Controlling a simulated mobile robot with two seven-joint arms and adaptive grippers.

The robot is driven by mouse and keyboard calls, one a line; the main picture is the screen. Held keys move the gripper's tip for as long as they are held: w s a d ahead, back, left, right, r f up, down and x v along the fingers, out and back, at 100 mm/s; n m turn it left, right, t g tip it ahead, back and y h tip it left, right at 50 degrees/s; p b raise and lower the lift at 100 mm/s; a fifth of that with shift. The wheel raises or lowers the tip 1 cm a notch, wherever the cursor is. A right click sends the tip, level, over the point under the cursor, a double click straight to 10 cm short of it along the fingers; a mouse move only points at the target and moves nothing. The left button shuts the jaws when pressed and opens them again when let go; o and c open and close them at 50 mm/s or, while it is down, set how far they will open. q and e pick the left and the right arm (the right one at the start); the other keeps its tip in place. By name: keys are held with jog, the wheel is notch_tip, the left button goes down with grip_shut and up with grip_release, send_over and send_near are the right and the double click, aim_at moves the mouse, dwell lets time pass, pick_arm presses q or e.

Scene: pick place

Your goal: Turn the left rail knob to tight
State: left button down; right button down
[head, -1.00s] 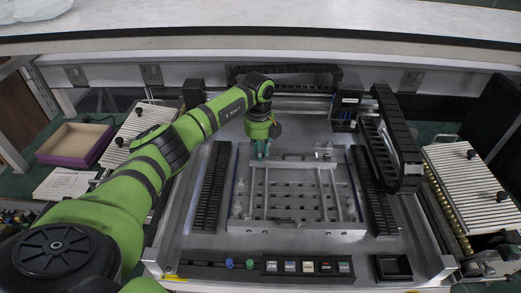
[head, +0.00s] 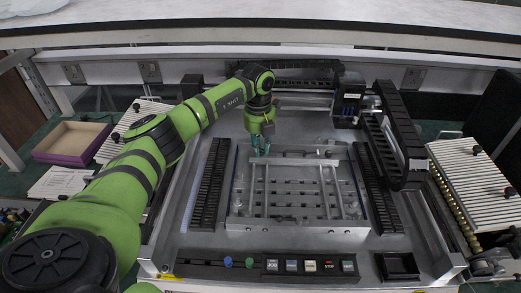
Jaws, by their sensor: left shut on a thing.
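My left gripper (head: 261,152) points down at the rear left of the metal fixture (head: 295,228), its teal fingers by the left end of the rear crossbar (head: 305,161). It is shut on the left rail knob, which is too small and too covered by the fingers to make out. The left rail (head: 253,192) runs forward from below the fingers. The knob's turn position cannot be read. My right gripper is not in view.
A button panel (head: 290,265) lies in front. A machine head (head: 350,97) is behind right. A white shelf (head: 270,35) spans the back.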

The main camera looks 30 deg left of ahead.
pick_arm(q)
jog(key=m+b, duration=0.1)
jog(key=m, duration=0.3)
jog(key=shift+f+m+b, duration=0.1)
jog(key=shift+m+b, duration=0.2)
jog(key=shift+b, duration=0.05)
jog(key=m+b, duration=0.1)
jog(key=m, duration=0.3)
jog(key=shift+m, duration=0.3)
jog(key=m+b, duration=0.1)
jog(key=m, duration=0.3)
jog(key=shift+m+g, duration=0.3)
jog(key=shift+m, duration=1.9)
jog(key=c, duration=1.1)
grip_release()
jog(key=shift+c, duration=0.2)
